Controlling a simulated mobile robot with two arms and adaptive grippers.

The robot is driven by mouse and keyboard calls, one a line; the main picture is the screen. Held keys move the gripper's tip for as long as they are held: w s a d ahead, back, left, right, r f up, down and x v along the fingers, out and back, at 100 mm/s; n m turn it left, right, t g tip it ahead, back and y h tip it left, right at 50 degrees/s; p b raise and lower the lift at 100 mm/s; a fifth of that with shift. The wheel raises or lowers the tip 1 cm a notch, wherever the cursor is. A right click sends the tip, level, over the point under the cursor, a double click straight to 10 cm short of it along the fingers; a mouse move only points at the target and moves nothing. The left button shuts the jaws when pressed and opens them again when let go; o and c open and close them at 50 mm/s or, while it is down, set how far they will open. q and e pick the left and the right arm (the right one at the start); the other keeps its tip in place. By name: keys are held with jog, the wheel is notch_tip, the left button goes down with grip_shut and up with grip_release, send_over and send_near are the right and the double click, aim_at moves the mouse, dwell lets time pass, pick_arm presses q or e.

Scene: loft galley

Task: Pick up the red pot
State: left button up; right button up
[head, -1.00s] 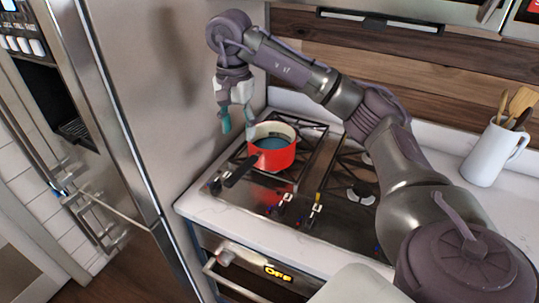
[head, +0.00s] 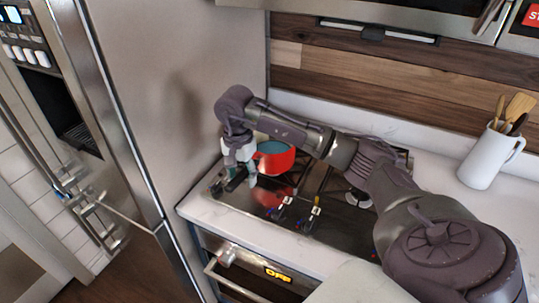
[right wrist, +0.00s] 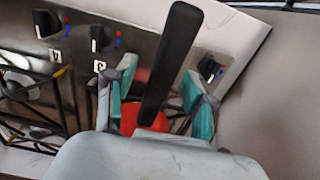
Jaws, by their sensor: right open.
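The red pot (head: 276,160) stands on the stove at its back left burner, with its black handle (head: 236,180) reaching toward the front left. My right gripper (head: 239,168) is open at the handle, just left of the pot body, which it partly hides. In the right wrist view the black handle (right wrist: 170,65) lies between the two open teal-padded fingers (right wrist: 158,88), apart from both as far as I can see. A bit of the red pot (right wrist: 154,122) shows at the handle's base. My left gripper is not in view.
The steel stove (head: 328,228) has dark grates and front knobs, one (right wrist: 210,68) close to the fingers. A tall fridge (head: 180,100) stands close at the left. A white utensil pitcher (head: 490,158) stands on the counter at right.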

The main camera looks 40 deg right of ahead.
grip_shut()
jog(key=shift+w, duration=0.1)
dwell(0.4)
jog(key=shift+r, duration=0.2)
